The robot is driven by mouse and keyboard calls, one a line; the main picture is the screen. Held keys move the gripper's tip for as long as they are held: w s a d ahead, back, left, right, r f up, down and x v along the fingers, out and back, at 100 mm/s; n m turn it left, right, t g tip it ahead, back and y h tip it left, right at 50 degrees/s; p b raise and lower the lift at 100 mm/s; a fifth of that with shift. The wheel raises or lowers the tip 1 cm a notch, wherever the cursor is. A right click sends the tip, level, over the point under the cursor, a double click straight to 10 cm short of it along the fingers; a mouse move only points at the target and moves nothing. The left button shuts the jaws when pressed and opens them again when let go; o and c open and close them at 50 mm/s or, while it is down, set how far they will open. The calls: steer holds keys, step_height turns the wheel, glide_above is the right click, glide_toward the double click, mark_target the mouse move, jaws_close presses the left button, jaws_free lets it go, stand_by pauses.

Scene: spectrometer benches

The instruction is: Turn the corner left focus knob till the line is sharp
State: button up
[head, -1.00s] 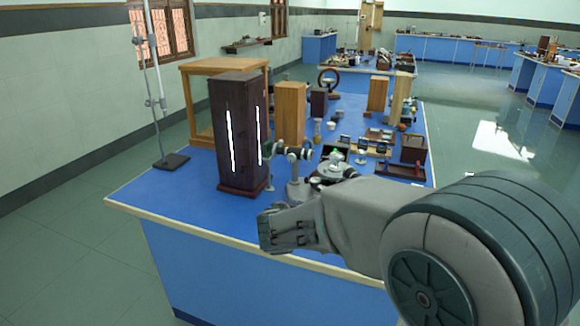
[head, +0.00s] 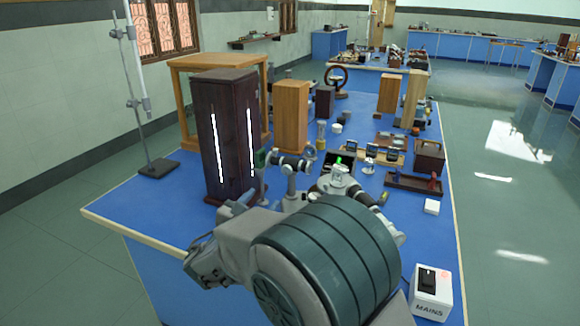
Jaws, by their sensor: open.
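The spectrometer (head: 343,181) stands on the near blue bench behind my arm, with a green-lit spot on its middle. Its tube (head: 285,160) points left towards a tall dark wooden lamp box (head: 235,125) with two bright white slits. The focus knob is too small to pick out, and my arm hides the instrument's lower front. No line image can be made out. My gripper (head: 208,262) is open and empty at the bench's near left edge, in front of the lamp box and apart from the spectrometer. Its fingers are seen partly from behind.
A white mains switch box (head: 430,290) with a red light sits at the near right bench corner. Wooden boxes (head: 291,115), trays and small parts crowd the bench behind the spectrometer. A retort stand (head: 157,167) is at the left. The bench's front left is clear.

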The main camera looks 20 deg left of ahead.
mark_target(286, 171)
steer(key=w, duration=0.9)
steer(key=w+d+p, duration=0.1)
steer(key=w, duration=0.4)
steer(key=shift+r, duration=0.1)
steer(key=c, duration=1)
steer(key=shift+b, duration=0.35)
